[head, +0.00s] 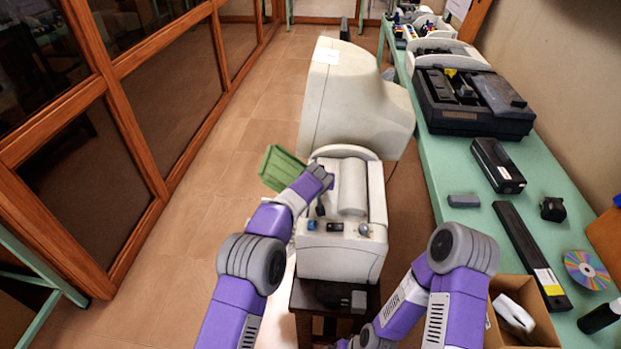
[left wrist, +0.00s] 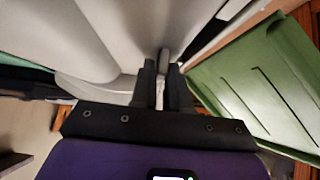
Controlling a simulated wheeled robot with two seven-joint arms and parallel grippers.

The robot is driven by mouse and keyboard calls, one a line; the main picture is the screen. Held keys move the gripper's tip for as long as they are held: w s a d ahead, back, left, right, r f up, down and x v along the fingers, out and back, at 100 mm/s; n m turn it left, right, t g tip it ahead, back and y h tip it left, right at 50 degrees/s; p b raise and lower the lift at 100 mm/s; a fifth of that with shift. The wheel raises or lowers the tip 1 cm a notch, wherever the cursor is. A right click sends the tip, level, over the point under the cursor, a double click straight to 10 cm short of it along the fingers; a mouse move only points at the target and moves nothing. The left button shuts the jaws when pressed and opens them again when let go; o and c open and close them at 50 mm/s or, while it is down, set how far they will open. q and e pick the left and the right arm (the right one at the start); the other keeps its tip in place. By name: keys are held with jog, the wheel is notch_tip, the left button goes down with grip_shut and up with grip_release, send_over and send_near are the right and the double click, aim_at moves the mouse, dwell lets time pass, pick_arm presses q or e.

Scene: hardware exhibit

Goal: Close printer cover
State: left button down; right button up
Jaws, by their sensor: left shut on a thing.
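The printer (head: 337,262) is a pale beige machine on a small dark stand, with a rounded grey part on its open top. A large beige cover-like piece (head: 345,105) stands raised behind it; whether it is hinged to the printer is unclear. A green ribbed panel (head: 280,168) sticks out at the printer's left, and shows at right in the left wrist view (left wrist: 265,85). My left gripper (head: 320,206) is over the printer's upper left. Its fingers (left wrist: 163,75) are shut on a small grey piece (left wrist: 165,57). My right gripper is out of view below.
A green table (head: 450,195) runs along the right, holding a black open device (head: 470,105), a black box (head: 497,165) and a disc (head: 586,270). A cardboard box (head: 540,300) stands at lower right. Wood-framed glass panels line the left, with clear tiled floor between.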

pick_arm(q)
jog(key=shift+a+f, duration=0.1)
jog(key=shift+f, duration=0.15)
jog(key=c, duration=1.2)
grip_release()
jog(key=shift+f, duration=0.1)
jog(key=shift+s+r, duration=0.2)
jog(key=shift+r, duration=0.2)
jog(key=shift+v, duration=3.45)
